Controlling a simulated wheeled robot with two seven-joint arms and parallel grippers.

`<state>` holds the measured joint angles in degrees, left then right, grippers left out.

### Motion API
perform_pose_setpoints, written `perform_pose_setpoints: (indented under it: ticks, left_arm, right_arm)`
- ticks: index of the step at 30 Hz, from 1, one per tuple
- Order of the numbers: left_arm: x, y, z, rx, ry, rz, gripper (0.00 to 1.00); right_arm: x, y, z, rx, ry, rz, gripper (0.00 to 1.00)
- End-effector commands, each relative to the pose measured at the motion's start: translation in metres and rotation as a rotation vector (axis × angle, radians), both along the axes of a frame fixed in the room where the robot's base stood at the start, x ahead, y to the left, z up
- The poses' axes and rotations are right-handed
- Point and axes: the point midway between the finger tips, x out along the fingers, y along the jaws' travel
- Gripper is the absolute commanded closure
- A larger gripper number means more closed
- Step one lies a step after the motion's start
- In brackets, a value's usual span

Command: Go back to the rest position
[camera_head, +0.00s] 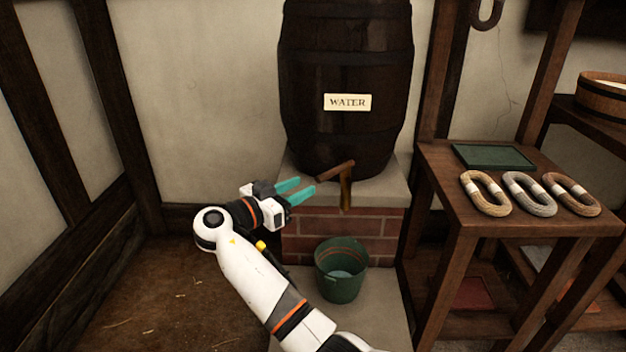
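My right arm comes in from the bottom of the view. Its gripper (306,186), with two teal fingers, is apart and empty, just left of the wooden tap (336,171) of the barrel. The fingers point right towards the tap, with a small gap between. The dark barrel (347,60) carries a label reading WATER and stands on a brick plinth (370,222). A green bucket (327,285) stands below the tap, with what looks like some water inside. My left gripper is not in view.
A wooden table (445,160) at right holds a green tray (493,156) and three rope coils (530,194). A wooden tub (603,92) stands on a shelf behind. The floor at left is clear up to the timbered wall.

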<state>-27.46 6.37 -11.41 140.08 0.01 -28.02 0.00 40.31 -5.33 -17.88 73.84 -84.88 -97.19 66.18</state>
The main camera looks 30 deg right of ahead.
Motion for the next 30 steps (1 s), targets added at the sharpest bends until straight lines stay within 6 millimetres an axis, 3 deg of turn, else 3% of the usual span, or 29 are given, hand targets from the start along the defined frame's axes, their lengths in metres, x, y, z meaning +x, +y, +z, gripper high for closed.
perform_pose_setpoints:
  ticks: [6,20,23,26,30]
  left_arm:
    - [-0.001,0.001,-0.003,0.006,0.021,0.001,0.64]
    - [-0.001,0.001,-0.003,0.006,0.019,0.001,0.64]
    - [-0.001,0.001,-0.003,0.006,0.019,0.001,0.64]
    - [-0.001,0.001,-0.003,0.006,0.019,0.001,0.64]
    - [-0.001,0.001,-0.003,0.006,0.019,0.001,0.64]
  right_arm:
    - [-0.002,0.011,0.0,0.001,0.0,0.0,0.63]
    - [-0.003,0.01,-0.004,0.006,0.011,0.01,0.63]
    - [-0.003,0.007,-0.03,0.042,0.085,0.085,0.63]
    - [-0.007,0.007,-0.079,0.115,0.225,0.263,0.63]
    - [-0.033,0.027,-0.151,0.205,0.403,0.647,0.63]
